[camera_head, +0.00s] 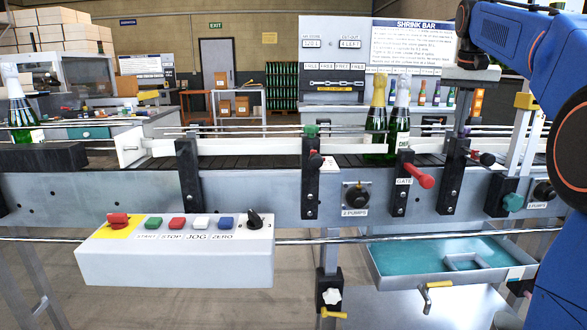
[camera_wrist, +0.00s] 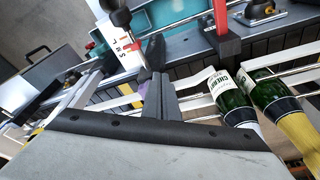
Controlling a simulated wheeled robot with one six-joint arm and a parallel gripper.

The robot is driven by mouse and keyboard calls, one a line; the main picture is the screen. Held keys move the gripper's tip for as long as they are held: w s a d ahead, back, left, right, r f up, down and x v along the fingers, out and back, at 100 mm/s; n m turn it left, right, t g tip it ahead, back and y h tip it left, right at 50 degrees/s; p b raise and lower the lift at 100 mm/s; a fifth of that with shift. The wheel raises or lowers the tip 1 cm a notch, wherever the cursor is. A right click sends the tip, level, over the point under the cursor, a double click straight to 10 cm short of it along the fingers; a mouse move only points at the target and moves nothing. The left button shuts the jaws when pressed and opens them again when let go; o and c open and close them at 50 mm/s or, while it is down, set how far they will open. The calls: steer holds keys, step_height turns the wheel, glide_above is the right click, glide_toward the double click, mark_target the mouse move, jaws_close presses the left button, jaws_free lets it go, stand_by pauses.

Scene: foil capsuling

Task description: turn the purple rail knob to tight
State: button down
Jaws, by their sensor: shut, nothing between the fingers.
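The purple rail knob (camera_wrist: 146,90) shows only as a small purple patch in the wrist view, just left of my fingers and partly hidden by them. In the head view a small purplish spot (camera_head: 467,129) shows at the top of a black rail post, below my gripper. My gripper (camera_wrist: 156,52) is shut and empty, with its fingers close beside the knob. I cannot tell whether they touch it. In the head view my gripper (camera_head: 462,118) points down over the rail at the right. The knob's tightness mark cannot be read.
Two green bottles (camera_head: 377,118) stand on the conveyor left of my gripper. A red gate handle (camera_head: 419,176) and a black knob (camera_head: 487,158) stick out nearby. A green knob (camera_head: 311,130) tops another post. A control box (camera_head: 175,262) sits at front left.

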steer(key=shift+a, duration=0.15)
stand_by(0.4)
steer(key=w+v, duration=0.1)
steer(key=v, duration=0.4)
steer(key=shift+r, duration=0.55)
steer(key=shift+s, duration=0.2)
steer(key=d+f, duration=0.3)
steer(key=f, duration=0.3)
steer(key=shift+s+d, duration=0.2)
steer(key=shift+s, duration=0.25)
stand_by(0.3)
